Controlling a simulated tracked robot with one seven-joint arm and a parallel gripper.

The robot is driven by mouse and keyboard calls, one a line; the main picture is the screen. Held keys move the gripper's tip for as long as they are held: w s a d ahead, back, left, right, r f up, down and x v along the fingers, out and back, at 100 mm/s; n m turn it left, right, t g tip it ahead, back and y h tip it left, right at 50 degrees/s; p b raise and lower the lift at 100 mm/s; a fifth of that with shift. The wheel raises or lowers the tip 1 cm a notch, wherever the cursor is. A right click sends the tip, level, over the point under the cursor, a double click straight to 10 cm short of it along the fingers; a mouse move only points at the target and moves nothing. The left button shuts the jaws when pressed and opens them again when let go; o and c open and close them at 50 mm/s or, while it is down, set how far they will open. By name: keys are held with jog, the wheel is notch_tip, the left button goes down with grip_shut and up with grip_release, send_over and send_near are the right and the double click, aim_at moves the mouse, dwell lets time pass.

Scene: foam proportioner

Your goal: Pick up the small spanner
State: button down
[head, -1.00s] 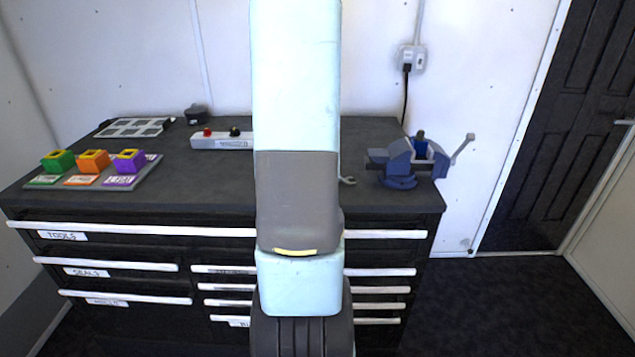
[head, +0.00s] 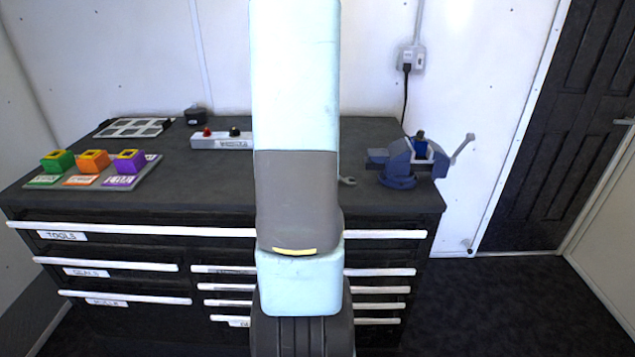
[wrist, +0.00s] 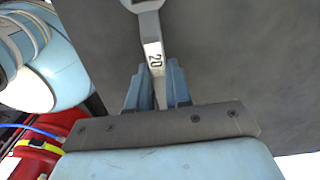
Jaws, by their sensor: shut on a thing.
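The small spanner (wrist: 152,42) is a grey metal tool marked "20" on its shank. In the wrist view its shank stands between the two light-blue fingers of my gripper (wrist: 158,82), which are shut on it. Its ring end lies at the top edge of the picture, over the dark worktop. In the head view only a small spanner end (head: 347,181) shows on the bench, just right of my arm; my arm hides the rest and my gripper.
The dark bench top (head: 215,175) carries a blue vise (head: 405,160) on the right. A tray of green, orange and purple blocks (head: 92,170) stands at left. A box with red and black knobs (head: 220,141) is at the back. Drawers with white handles face me.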

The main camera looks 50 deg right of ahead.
jog(key=shift+r, duration=0.1)
dwell(0.4)
jog(key=shift+r, duration=0.45)
notch_tip(320, 180, up, 3)
jog(key=shift+f, duration=0.1)
jog(key=s+r, duration=0.9)
jog(key=s, duration=0.5)
jog(key=shift+a+r, duration=0.25)
jog(key=shift+r, duration=0.05)
